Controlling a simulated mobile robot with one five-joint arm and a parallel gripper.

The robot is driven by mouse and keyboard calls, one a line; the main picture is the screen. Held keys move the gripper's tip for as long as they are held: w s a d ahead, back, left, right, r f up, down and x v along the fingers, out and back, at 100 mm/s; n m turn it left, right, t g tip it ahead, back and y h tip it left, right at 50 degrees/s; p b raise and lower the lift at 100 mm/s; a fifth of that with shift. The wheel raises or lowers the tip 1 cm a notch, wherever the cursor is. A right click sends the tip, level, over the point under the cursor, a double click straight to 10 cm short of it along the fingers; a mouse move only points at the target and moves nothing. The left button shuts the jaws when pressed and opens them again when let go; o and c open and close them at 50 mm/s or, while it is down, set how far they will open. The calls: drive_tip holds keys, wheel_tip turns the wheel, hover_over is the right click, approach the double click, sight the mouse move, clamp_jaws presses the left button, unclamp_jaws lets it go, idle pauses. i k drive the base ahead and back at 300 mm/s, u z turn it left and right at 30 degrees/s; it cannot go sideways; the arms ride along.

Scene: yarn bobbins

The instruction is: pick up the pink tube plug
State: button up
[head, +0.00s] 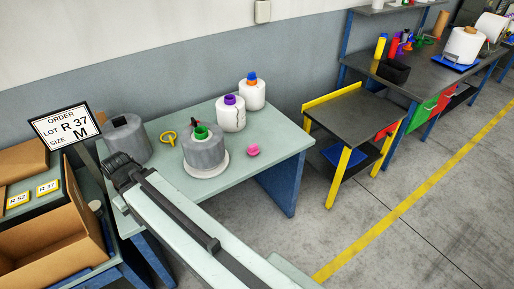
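The pink tube plug (253,150) lies on the pale green table (276,146), to the right of a grey bobbin with a green plug. It looks small and stands apart from the other things. My gripper (116,160) is at the left end of the table, at the far end of my arm, in front of another grey bobbin. It is well to the left of the pink plug. Its fingers are dark and too small to tell whether they are open or shut.
A grey bobbin (205,155) on a white disc stands between my gripper and the plug. White bobbins with a purple plug (231,118) and an orange-blue plug (252,95) stand behind. A yellow ring-like part (168,137) lies left. Cardboard boxes (55,229) fill the left.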

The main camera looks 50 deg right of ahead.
sight(253, 150)
drive_tip(key=u, duration=0.15)
drive_tip(key=k, duration=1.3)
drive_tip(key=z, duration=0.2)
drive_tip(key=i, duration=0.5)
drive_tip(key=z, duration=0.45)
drive_tip(key=i, duration=1.1)
drive_tip(key=u, duration=0.55)
